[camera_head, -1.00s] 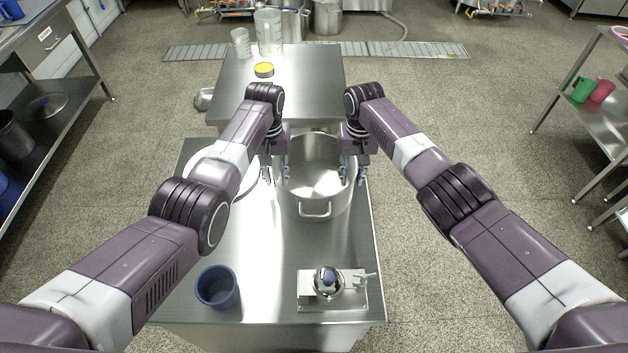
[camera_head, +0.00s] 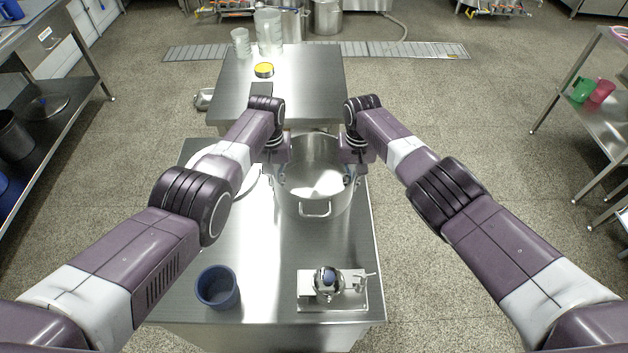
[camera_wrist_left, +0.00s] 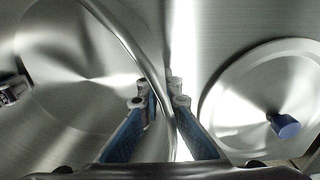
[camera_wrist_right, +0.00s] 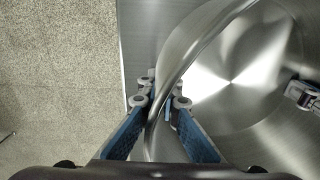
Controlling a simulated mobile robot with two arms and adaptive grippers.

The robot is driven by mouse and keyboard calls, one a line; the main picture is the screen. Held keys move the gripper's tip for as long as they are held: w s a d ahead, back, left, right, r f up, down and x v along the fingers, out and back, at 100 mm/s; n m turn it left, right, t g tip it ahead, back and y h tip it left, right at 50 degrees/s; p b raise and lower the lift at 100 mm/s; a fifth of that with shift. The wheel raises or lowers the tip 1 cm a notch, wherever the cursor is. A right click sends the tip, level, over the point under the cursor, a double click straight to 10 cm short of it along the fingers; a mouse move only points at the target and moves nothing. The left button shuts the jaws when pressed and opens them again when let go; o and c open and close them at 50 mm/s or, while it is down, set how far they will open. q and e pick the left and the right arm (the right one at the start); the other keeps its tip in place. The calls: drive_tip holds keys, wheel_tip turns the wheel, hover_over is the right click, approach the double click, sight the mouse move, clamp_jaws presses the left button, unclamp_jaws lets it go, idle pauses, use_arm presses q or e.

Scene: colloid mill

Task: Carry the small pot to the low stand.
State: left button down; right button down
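The pot (camera_head: 315,208), a steel vessel with a front handle, stands upright on the near steel table, open at the top. My left gripper (camera_head: 274,176) is at its left rim. In the left wrist view its fingers (camera_wrist_left: 160,102) are apart, one on each side of the pot rim (camera_wrist_left: 128,40). My right gripper (camera_head: 353,176) is at the right rim. In the right wrist view its fingers (camera_wrist_right: 160,102) also straddle the rim (camera_wrist_right: 205,32) with a gap. A second steel table (camera_head: 310,85) stands behind; I cannot tell whether it is the low stand.
On the near table (camera_head: 260,235) are a round lid (camera_head: 243,183) on the left, a blue cup (camera_head: 217,287) and a small metal device (camera_head: 332,288) in front. The back table holds a yellow-topped tin (camera_head: 264,70) and clear jugs (camera_head: 269,32). Its right half is clear.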

sight(276, 171)
use_arm(q)
drive_tip(key=shift+w+r, duration=0.1)
drive_tip(key=shift+r, duration=0.05)
use_arm(e)
drive_tip(key=shift+w+r, duration=0.1)
drive_tip(key=shift+r, duration=0.05)
idle(0.5)
